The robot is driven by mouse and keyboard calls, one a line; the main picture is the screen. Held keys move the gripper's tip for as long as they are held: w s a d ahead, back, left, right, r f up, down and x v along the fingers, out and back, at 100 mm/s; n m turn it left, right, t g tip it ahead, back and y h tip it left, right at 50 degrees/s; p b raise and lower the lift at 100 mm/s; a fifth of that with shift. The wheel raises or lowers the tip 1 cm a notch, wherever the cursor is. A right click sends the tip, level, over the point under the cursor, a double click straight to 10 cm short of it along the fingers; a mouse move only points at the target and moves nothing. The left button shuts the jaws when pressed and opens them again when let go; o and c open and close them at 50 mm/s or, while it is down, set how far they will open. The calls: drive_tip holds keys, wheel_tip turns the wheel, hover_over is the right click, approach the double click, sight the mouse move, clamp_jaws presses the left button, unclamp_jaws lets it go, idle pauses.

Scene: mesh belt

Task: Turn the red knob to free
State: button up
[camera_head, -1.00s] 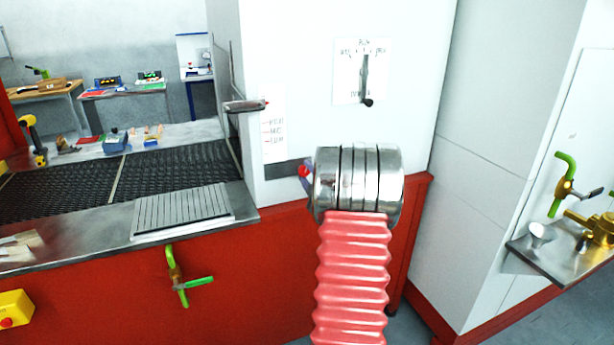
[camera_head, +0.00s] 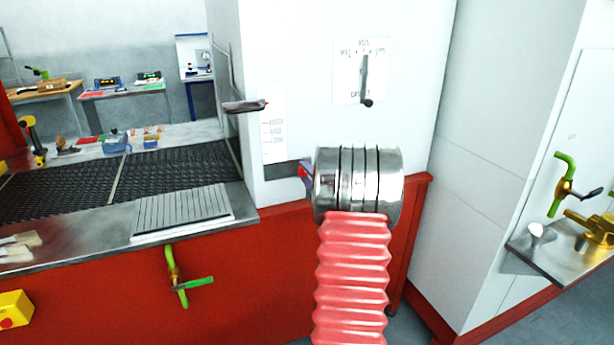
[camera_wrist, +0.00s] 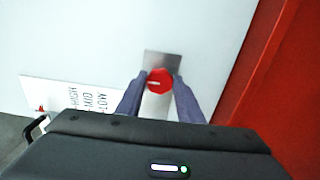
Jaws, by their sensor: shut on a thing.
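The red knob (camera_wrist: 160,81) sits on a grey metal plate (camera_wrist: 162,60) on the white cabinet wall. It has a pale mark on its face. The two blue-grey fingers of my gripper (camera_wrist: 159,86) lie on either side of it, shut on it, in the wrist view. In the head view a bit of the knob (camera_head: 303,171) shows left of my metal wrist, which hides most of it and most of my gripper. The label for free cannot be made out.
A HIGH, MID, LOW label (camera_wrist: 90,97) is beside the knob. A black lever (camera_head: 365,85) on a white dial plate is above. A dark handle (camera_head: 245,106) sticks out at the left. A red ledge (camera_head: 415,182) runs below.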

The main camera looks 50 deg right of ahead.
drive_tip(key=o, duration=0.7)
drive_tip(key=shift+w+a+f, duration=0.1)
drive_tip(key=shift+a+f, duration=0.1)
drive_tip(key=shift+f, duration=0.05)
drive_tip(key=o, duration=0.4)
drive_tip(key=shift+d+r, duration=0.1)
drive_tip(key=shift+r, duration=0.05)
drive_tip(key=shift+c, duration=0.2)
drive_tip(key=v, duration=1.4)
drive_tip(key=shift+d, duration=0.1)
